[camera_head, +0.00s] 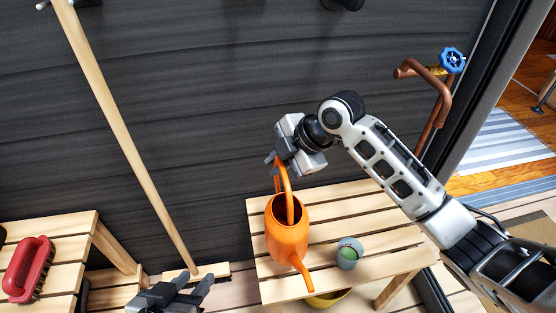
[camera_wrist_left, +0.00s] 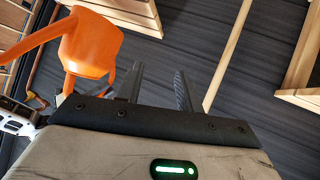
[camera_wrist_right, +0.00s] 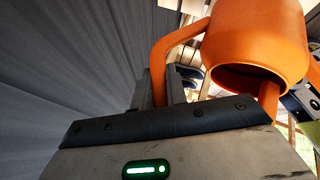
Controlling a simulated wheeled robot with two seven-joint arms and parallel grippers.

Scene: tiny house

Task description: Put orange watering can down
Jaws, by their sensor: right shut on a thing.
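The orange watering can (camera_head: 287,239) appears over the slatted wooden bench (camera_head: 345,203) in the head view, its spout toward the front. I cannot tell whether its base touches the slats. My right gripper (camera_head: 276,163) is shut on its handle from the back. In the right wrist view the handle (camera_wrist_right: 172,42) runs between the fingers (camera_wrist_right: 160,88), beside the can body (camera_wrist_right: 258,38). My left gripper (camera_head: 190,284) is open and empty, low and left of the bench; its fingers (camera_wrist_left: 157,85) stand apart in the left wrist view, where the can (camera_wrist_left: 90,45) shows too.
A small grey pot with green inside (camera_head: 349,252) stands on the bench right of the can. A yellow bowl (camera_head: 327,298) is below. A broom (camera_head: 130,135) leans on the dark wall. A red brush (camera_head: 29,268) lies on the left bench. A copper pipe (camera_head: 440,105) is at right.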

